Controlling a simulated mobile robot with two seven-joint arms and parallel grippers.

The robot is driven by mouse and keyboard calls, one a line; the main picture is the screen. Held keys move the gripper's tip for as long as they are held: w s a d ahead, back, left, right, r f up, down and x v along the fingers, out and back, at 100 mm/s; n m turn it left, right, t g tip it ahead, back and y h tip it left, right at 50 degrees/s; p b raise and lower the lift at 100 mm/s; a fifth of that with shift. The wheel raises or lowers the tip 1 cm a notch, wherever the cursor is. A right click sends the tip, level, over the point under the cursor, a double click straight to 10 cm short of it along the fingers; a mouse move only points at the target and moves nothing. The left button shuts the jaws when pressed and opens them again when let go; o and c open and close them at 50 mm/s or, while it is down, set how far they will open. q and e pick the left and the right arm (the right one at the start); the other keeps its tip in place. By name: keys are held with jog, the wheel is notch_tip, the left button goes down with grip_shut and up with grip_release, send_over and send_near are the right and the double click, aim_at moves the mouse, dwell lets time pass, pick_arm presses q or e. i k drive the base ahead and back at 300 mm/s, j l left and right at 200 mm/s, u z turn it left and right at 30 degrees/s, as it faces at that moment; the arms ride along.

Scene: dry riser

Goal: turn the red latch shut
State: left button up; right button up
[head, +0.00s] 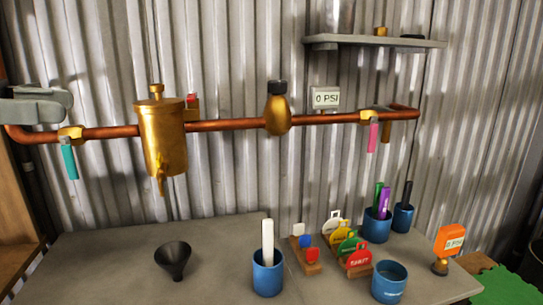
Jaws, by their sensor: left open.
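A small red piece (192,100), which looks like the red latch, sits at the upper right side of the brass canister (163,140) on the copper pipe. It is small, and I cannot tell whether it is open or shut. My left gripper (60,104) is grey and comes in at the left edge, in front of the pipe's left end. It is open and empty, well to the left of the canister and apart from the red piece. My right gripper is not in view.
Below, a grey table (110,250) holds a black funnel (174,260), blue cups (267,278) and coloured tags (357,256).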

aim_at(191, 96)
jog(key=k, duration=0.85)
